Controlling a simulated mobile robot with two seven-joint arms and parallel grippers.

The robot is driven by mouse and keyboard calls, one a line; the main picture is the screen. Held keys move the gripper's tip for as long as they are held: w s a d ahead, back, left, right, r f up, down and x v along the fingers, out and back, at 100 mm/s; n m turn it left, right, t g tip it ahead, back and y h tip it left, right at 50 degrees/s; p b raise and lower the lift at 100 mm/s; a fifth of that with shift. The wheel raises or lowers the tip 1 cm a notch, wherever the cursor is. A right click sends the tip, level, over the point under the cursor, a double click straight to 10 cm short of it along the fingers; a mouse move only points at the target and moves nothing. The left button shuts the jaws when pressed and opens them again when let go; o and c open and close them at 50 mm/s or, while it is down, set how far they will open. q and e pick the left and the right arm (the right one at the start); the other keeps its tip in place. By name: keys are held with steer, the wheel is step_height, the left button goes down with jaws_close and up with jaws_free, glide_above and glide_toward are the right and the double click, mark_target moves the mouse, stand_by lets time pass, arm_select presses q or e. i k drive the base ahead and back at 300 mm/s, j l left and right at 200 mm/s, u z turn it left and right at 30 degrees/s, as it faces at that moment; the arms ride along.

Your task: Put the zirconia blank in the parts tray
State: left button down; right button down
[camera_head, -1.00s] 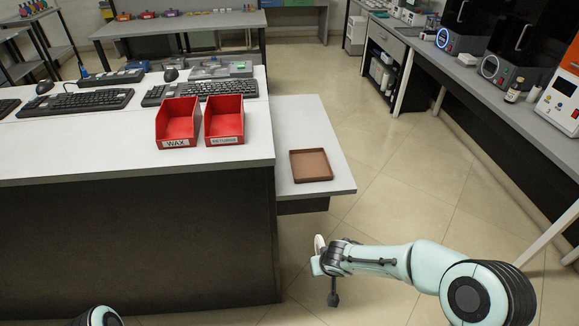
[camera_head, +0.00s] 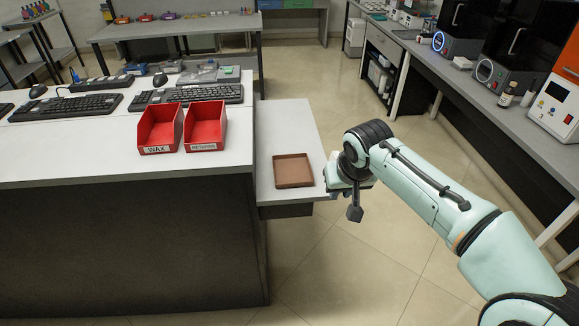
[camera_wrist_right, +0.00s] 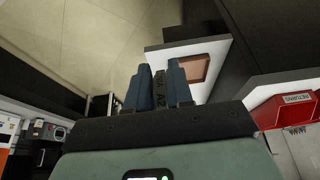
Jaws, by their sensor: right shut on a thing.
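The parts tray (camera_head: 293,171) is a shallow brown square tray on the low white side table. It looks empty in the head view. It also shows in the right wrist view (camera_wrist_right: 207,66), beyond the fingers. My right gripper (camera_head: 333,176) is at the right edge of the side table, just right of the tray and apart from it. In the right wrist view its two blue fingers (camera_wrist_right: 160,88) are shut on a thin, shaded piece with lettering, which I take for the zirconia blank (camera_wrist_right: 160,90). Most of the blank is hidden. My left gripper is out of view.
Two red bins, WAX (camera_head: 160,130) and RETURNS (camera_head: 205,128), stand on the higher white desk (camera_head: 100,163) left of the tray. Keyboards (camera_head: 200,95) lie behind them. A bench with machines (camera_head: 490,75) runs along the right. Floor is open between.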

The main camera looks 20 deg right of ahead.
mark_target(292, 172)
steer(key=i, duration=0.9)
